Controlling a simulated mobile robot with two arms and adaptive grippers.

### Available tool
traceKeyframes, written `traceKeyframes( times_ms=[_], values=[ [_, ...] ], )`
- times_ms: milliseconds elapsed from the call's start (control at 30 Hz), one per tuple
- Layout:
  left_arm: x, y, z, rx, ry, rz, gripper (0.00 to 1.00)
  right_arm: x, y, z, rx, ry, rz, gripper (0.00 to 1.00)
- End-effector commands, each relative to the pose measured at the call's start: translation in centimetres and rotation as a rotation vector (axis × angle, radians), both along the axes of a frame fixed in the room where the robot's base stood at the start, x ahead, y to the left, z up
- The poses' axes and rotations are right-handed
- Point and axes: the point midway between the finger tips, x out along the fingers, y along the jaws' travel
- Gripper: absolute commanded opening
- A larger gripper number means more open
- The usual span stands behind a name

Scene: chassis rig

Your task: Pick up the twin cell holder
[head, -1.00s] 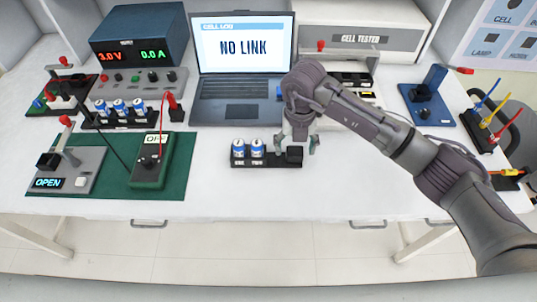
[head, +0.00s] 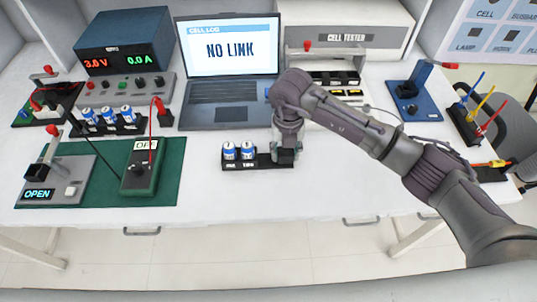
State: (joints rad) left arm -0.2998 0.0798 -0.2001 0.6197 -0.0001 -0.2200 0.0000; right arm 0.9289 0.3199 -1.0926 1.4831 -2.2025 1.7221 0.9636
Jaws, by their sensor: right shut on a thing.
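The twin cell holder (head: 262,161) is a black tray on the white table, in the middle of the head view. Two blue-and-white cells (head: 238,151) stand upright in its left part. A black block rises at its right end. My right gripper (head: 286,155) points down over that right end and is shut on the block, which its fingers partly hide. I cannot tell any gap between the holder and the table. My left gripper is not in view.
A laptop (head: 228,70) reading NO LINK stands behind the holder, with a cell tester (head: 345,40) to its right. A green mat (head: 163,192) with a switch box (head: 141,178) lies to the left. A black rack (head: 107,125) holds several cells. The table in front is clear.

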Motion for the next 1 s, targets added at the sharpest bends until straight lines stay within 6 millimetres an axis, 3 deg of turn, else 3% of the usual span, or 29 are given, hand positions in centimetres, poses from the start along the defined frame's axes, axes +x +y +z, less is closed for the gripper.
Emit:
traceKeyframes(
  times_ms=[233, 567, 1000],
  values=[
    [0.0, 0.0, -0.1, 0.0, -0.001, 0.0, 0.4, 0.1, 0.1, 1.0, 0.002, -0.003, 0.0, 0.09],
    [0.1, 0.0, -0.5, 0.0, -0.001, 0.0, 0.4, 0.1, 0.0, 4.2, 0.002, -0.005, 0.0, 0.09],
    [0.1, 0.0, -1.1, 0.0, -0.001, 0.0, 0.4, -4.0, -5.3, 8.0, 0.0, -0.005, -0.001, 0.09]
  ],
)
